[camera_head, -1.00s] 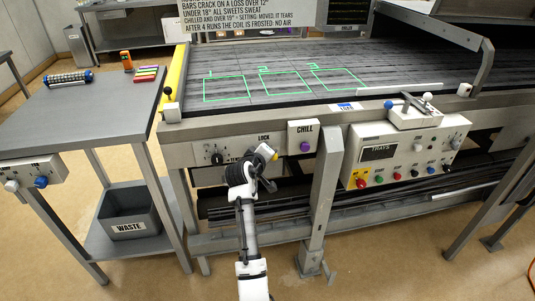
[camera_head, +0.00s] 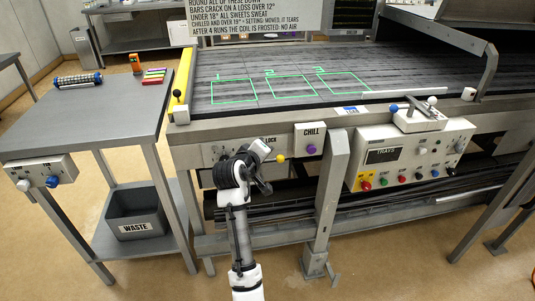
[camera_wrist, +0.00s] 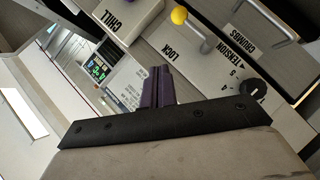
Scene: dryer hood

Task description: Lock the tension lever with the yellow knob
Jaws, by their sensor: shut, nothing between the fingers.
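The tension lever's yellow knob (camera_head: 281,158) shows just right of my gripper (camera_head: 262,150), in front of the machine's front panel. In the wrist view the yellow knob (camera_wrist: 179,16) tops a short grey lever (camera_wrist: 198,37), beside the printed words LOCK and TENSION. My gripper (camera_wrist: 157,86) is shut and empty, its dark fingers together and pointing at the panel. The fingertips appear apart from the lever, which lies above and right of them in the wrist view. In the head view my wrist hides much of the panel and the lever's base.
The CHILL box (camera_head: 310,139) with a purple button juts out just right of the lever. A grey leg (camera_head: 326,205) stands below it. The tray control box (camera_head: 412,153) is farther right. A side table (camera_head: 85,112) with a WASTE bin (camera_head: 139,213) stands left.

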